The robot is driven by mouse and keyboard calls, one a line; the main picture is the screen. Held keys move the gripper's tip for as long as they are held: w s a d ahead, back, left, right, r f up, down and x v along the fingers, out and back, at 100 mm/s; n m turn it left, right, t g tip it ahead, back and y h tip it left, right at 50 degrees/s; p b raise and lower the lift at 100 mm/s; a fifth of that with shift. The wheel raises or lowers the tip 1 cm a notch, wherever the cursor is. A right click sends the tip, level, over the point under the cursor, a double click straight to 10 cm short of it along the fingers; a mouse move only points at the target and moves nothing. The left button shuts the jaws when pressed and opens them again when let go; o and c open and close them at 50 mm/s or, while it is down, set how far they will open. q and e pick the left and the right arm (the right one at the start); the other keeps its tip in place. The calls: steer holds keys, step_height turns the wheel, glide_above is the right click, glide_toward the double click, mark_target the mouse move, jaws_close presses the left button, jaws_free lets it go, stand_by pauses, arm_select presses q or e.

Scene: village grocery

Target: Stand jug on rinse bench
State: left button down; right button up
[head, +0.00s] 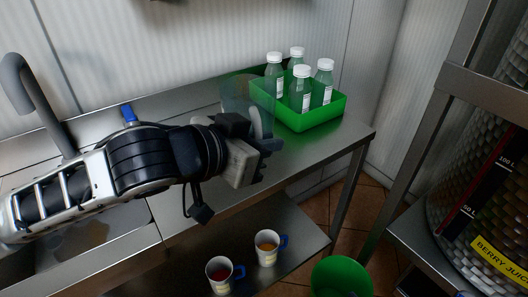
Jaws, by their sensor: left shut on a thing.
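A clear, see-through jug (239,92) shows behind my left gripper (267,146), over the steel rinse bench (173,106). My left gripper is shut on the jug, seemingly at its handle side. The gripper hides much of the jug, and I cannot tell whether its base touches the bench top. The jug looks roughly upright, just left of the green crate. My right gripper is not in view.
A green crate (322,117) with several white-capped bottles stands at the bench's right end. A sink with a tap (31,98) is at left. Two mugs (219,273) (266,247) stand on the lower shelf. A green bucket (340,277) and a juice tank (480,180) are at right.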

arm_select(q)
steer(key=w+f, duration=0.4)
steer(key=w, duration=0.1)
steer(key=w+f, duration=0.2)
steer(key=shift+w+f, duration=0.15)
steer(key=shift+w, duration=0.2)
steer(key=shift+w+f, duration=0.6)
steer(key=shift+f, duration=0.1)
steer(key=shift+d+f+b, duration=0.1)
steer(key=shift+f+b, duration=0.25)
steer(key=shift+f, duration=1.1)
steer(key=shift+f, duration=0.2)
steer(key=c, duration=1.5)
jaws_free()
steer(key=shift+o, duration=0.2)
steer(key=shift+r, duration=0.15)
